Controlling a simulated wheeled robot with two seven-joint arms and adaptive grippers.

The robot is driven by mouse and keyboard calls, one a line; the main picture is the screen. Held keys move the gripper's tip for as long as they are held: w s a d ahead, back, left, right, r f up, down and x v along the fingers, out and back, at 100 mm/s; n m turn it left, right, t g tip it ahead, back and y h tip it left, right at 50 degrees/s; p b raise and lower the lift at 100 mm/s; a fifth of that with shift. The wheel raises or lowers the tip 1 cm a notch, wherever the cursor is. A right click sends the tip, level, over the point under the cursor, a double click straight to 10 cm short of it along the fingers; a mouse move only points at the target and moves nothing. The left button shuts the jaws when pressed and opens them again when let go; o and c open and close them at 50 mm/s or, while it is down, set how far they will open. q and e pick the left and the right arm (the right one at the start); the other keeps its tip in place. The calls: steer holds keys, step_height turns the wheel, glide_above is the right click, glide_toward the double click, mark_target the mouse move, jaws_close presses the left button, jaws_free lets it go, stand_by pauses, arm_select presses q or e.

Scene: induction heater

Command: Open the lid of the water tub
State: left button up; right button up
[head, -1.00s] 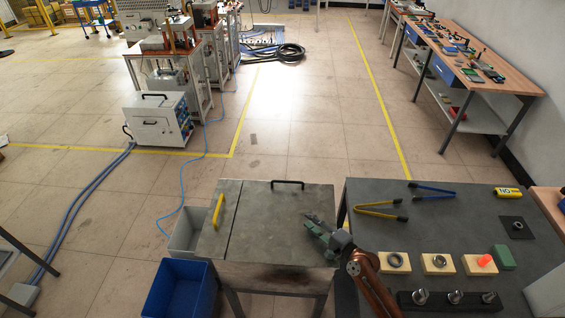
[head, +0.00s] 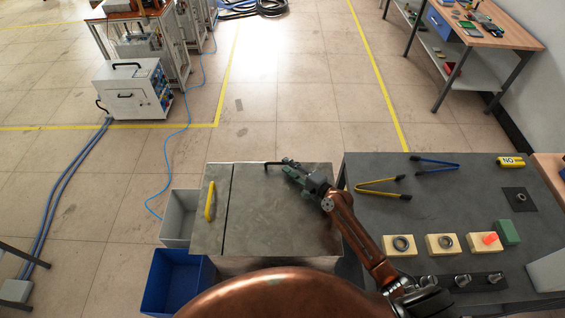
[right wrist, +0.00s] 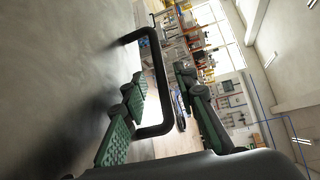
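The water tub is a grey metal box with a flat lid (head: 265,215) that lies closed in the head view. A black bar handle (head: 270,163) stands at the lid's far edge; it shows large in the right wrist view (right wrist: 156,85). My right gripper (head: 287,166) is over the far right part of the lid, at the handle's right end. In the right wrist view its two green-padded fingers (right wrist: 160,105) are apart, with the handle's bar seen between them. I cannot tell whether a finger touches it. My left gripper is not in view.
A yellow handle (head: 210,201) lies on the tub's narrower left section. A grey bin (head: 178,215) and a blue bin (head: 175,280) stand left of the tub. A dark table (head: 440,205) with tongs and ring blocks stands at the right. The floor beyond the tub is clear.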

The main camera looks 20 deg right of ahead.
steer(key=shift+x, duration=1.5)
jaws_close()
